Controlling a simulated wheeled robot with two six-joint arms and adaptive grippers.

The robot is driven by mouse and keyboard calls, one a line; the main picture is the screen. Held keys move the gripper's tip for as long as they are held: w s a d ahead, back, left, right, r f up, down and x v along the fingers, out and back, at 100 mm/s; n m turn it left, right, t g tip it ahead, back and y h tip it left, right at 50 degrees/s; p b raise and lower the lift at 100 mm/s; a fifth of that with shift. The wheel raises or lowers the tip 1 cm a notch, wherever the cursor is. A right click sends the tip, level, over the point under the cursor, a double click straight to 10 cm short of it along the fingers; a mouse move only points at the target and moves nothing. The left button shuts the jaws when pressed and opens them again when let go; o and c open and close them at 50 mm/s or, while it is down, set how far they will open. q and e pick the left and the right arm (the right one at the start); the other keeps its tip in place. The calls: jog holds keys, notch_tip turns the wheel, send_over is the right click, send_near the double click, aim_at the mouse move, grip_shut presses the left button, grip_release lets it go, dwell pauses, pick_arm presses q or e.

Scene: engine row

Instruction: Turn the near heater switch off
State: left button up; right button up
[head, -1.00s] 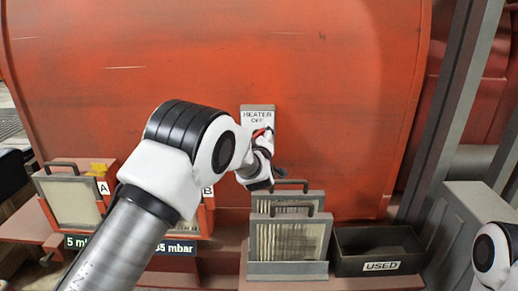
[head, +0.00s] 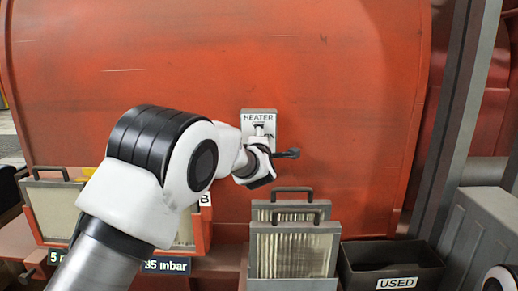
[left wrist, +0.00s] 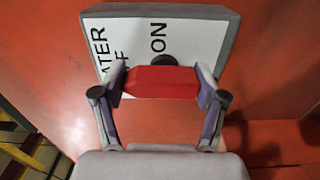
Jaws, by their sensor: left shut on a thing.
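The heater switch is a grey box with a white label (head: 248,116) on the red engine wall, in the middle of the head view. "HEATER" is readable there; the wording below is covered by my gripper. In the left wrist view its label (left wrist: 185,32) shows part of "HEATER OFF" and "ON", turned sideways. A red lever (left wrist: 162,82) stands out from a dark pivot on the plate. My left gripper (head: 259,127) is at the box. Its fingers in the left wrist view (left wrist: 161,88) are shut on the red lever, one on each side.
Two pleated filters (head: 292,250) with dark handles stand upright below the switch. A black bin (head: 352,270) labelled "USED" is right of them. Another filter (head: 50,205) sits left behind my arm. A grey post (head: 448,130) rises at right.

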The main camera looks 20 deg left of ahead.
pick_arm(q)
jog(key=shift+f, duration=0.1)
pick_arm(e)
jog(key=shift+f, duration=0.3)
pick_arm(q)
jog(key=o, duration=1.1)
jog(key=shift+o, duration=0.2)
jog(key=v, duration=1.2)
